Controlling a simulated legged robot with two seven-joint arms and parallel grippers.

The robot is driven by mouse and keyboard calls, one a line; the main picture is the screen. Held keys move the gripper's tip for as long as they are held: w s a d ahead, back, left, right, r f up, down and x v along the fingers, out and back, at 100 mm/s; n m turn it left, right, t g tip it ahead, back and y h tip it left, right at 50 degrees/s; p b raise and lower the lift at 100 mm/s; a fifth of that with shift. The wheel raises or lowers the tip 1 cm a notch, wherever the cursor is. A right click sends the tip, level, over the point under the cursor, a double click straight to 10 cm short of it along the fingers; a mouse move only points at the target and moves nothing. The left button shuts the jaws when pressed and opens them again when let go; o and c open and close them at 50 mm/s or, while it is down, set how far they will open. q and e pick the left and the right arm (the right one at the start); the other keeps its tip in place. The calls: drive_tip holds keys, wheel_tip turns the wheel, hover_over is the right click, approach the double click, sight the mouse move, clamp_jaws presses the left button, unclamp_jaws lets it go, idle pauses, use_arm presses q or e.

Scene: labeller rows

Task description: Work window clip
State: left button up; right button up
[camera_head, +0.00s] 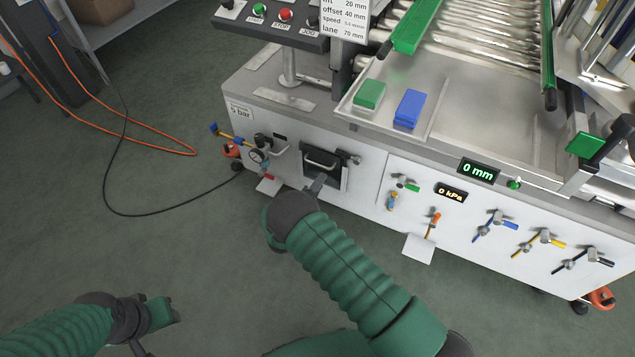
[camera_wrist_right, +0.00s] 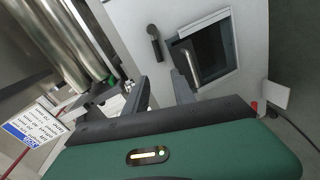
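The window (camera_head: 327,172) is a dark framed pane with a pale bar handle, set in the machine's white front panel. Beside its right edge is a small dark clip (camera_head: 354,159). In the right wrist view the window (camera_wrist_right: 212,50) is at upper right, and the clip (camera_wrist_right: 154,42) is upright on the panel to its left, apart from my fingers. My right gripper (camera_head: 318,184) is just in front of the window's lower part. In its wrist view the two fingers (camera_wrist_right: 161,90) are spread with nothing between them. My left gripper (camera_head: 165,312) is low at left, over the floor; its fingers are unclear.
A gauge and valve (camera_head: 258,155) sit left of the window, with small levers (camera_head: 402,183) to its right. A green block (camera_head: 369,94) and a blue block (camera_head: 409,108) lie on the machine top. An orange cable (camera_head: 130,137) crosses the open floor at left.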

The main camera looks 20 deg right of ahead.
drive_tip(key=m+b, duration=0.3)
drive_tip(key=w+d+m+b, duration=0.1)
drive_tip(key=m+b, duration=0.1)
drive_tip(key=b, duration=0.2)
drive_tip(key=w+m+b, duration=0.1)
drive_tip(key=m+b, duration=0.2)
drive_tip(key=shift+w+d+f+m+t+h, duration=0.1)
drive_tip(key=shift+d+f+m+t+h, duration=0.1)
drive_tip(key=shift+d+m+t+h, duration=0.1)
clamp_jaws()
wheel_tip(320, 180, up, 2)
drive_tip(key=m+h+b, duration=0.1)
drive_tip(key=m+b, duration=0.8)
drive_tip(key=b, duration=0.2)
hover_over(347, 156)
drive_tip(key=s+a, duration=0.1)
drive_tip(key=a, duration=0.3)
drive_tip(key=shift+s+d+r, duration=0.1)
drive_tip(key=shift+d+r, duration=0.05)
drive_tip(key=shift+r, duration=0.05)
drive_tip(key=shift+w+d+f+b, duration=0.2)
drive_tip(key=shift+w+f+b, duration=0.05)
drive_tip(key=shift+f+b, duration=0.4)
drive_tip(key=shift+w+d+f+b, duration=0.15)
drive_tip(key=shift+w+f+b, duration=0.1)
drive_tip(key=shift+f+b, duration=0.35)
drive_tip(key=shift+w+f+b, duration=0.15)
drive_tip(key=shift+f+b, duration=0.15)
drive_tip(key=shift+f, duration=0.15)
